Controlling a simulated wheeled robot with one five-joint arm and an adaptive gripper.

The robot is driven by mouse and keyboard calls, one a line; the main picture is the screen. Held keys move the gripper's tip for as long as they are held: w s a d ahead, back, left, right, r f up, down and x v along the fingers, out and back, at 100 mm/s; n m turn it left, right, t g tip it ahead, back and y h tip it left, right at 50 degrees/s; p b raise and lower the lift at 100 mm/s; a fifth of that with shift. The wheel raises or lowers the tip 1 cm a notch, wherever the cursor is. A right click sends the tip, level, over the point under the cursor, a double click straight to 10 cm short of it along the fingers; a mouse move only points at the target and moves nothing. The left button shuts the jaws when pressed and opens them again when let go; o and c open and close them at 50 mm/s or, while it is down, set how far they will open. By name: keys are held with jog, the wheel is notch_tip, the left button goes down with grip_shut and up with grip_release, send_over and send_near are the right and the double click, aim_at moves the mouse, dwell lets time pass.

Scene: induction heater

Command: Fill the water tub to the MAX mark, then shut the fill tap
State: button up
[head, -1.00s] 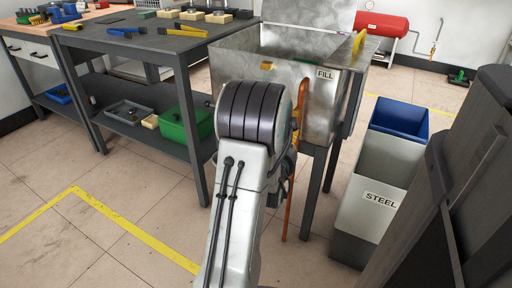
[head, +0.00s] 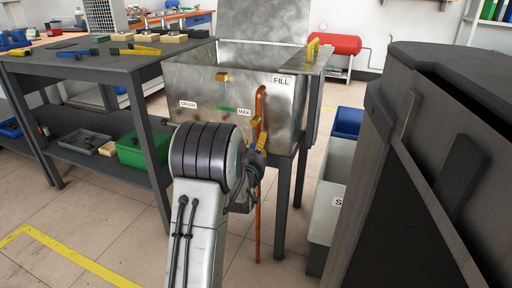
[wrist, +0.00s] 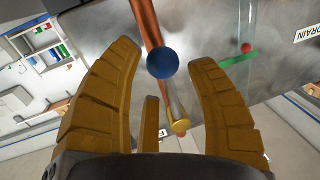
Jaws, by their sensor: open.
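The grey metal water tub (head: 285,112) stands ahead, with a FILL label. A copper pipe (head: 260,105) runs down its front and carries a brass tap (head: 256,121). In the wrist view a blue ball (wrist: 163,63), apparently the tap's knob, sits before the pipe. My gripper (head: 262,143) is open at the pipe; in the wrist view its yellow fingers (wrist: 165,72) lie either side of the ball, contact unclear. The sight tube (wrist: 247,22) holds a red float (wrist: 246,48). It is just below the green MAX mark (head: 226,109) in the head view. The water itself is hidden.
A dark workbench (head: 100,62) with tools stands left, with a green bin (head: 140,150) on its shelf. Right of the tub are a white steel bin (head: 325,205) and a blue bin (head: 347,122). A large dark cabinet (head: 385,185) blocks the near right.

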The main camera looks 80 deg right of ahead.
jog(key=shift+d, duration=0.4)
jog(key=shift+o, duration=0.3)
jog(key=shift+r, duration=0.1)
grip_shut()
